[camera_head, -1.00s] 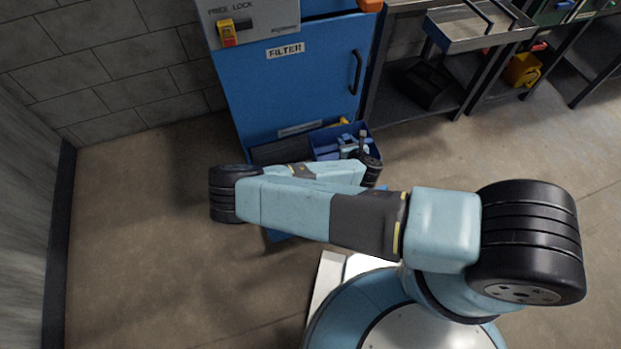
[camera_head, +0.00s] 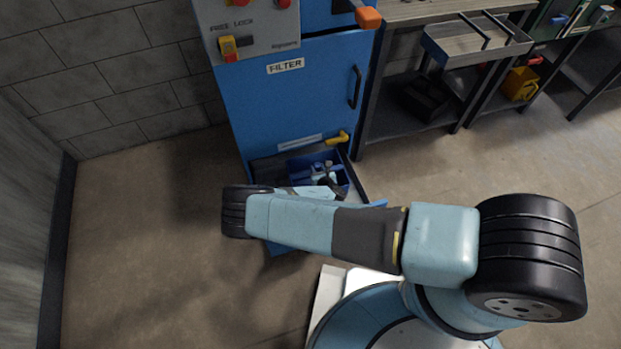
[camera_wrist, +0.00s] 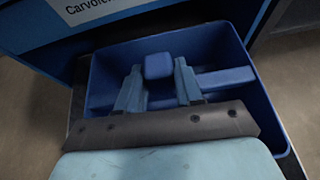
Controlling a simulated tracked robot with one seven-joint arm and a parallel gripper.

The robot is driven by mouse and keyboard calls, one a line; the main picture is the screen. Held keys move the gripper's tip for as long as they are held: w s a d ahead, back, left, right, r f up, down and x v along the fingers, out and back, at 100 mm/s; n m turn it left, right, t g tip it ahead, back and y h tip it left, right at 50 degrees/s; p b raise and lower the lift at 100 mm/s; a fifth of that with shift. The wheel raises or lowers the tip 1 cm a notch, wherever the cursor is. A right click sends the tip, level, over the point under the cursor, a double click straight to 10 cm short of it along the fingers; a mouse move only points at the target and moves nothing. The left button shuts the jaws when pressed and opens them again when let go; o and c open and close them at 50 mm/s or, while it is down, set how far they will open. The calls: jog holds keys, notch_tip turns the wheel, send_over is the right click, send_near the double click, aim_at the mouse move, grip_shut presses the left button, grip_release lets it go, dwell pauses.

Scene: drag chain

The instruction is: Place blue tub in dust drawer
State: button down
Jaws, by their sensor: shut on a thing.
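The blue tub (camera_head: 345,161) is an open box with a bar across its inside. It fills much of the wrist view (camera_wrist: 262,100). My gripper (camera_wrist: 158,72) reaches into the tub, its two fingers shut on a blue grip block on the bar. In the head view my gripper (camera_head: 322,177) is partly hidden behind my arm. The dust drawer (camera_head: 263,170) is pulled out at the foot of the blue filter cabinet, with a dark inside. The tub is within the right part of the drawer's outline. I cannot tell whether it rests on the drawer floor.
The filter cabinet (camera_head: 300,100) stands right behind the drawer. A yellow handle (camera_head: 338,138) sticks out low on its front, close to the tub. A workbench (camera_head: 408,115) stands to the right. The floor left of the drawer is clear.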

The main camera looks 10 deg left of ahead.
jog(key=a+f, duration=0.1)
jog(key=f, duration=0.1)
jog(key=a+f, duration=0.2)
jog(key=shift+w+a+f, duration=0.1)
jog(key=shift+a, duration=0.05)
jog(key=shift+a+f, duration=0.15)
jog(key=shift+f, duration=1.65)
jog(key=c, duration=1.1)
grip_release()
jog(key=shift+f, duration=0.1)
jog(key=shift+c, duration=0.2)
jog(key=o, duration=0.4)
jog(key=v, duration=1.2)
